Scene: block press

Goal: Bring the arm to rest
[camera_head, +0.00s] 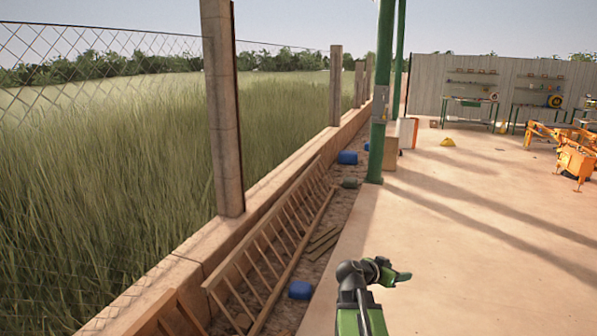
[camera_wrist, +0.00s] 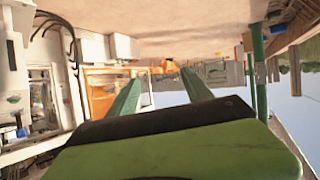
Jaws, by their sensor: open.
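My gripper (camera_head: 404,276) shows at the end of my dark and green arm in the lower middle of the head view. It points to the right, above the concrete floor, and nothing is near it. In the wrist view my gripper (camera_wrist: 160,88) shows two green fingers spread apart, with nothing between them. The wrist view is upside down, with the floor at the top.
A wooden ladder (camera_head: 275,240) and blue containers (camera_head: 300,289) lie along the low wall on the left. A green post (camera_head: 380,110) stands ahead. An orange machine (camera_head: 575,155) stands at the right. The concrete floor (camera_head: 480,240) between is clear.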

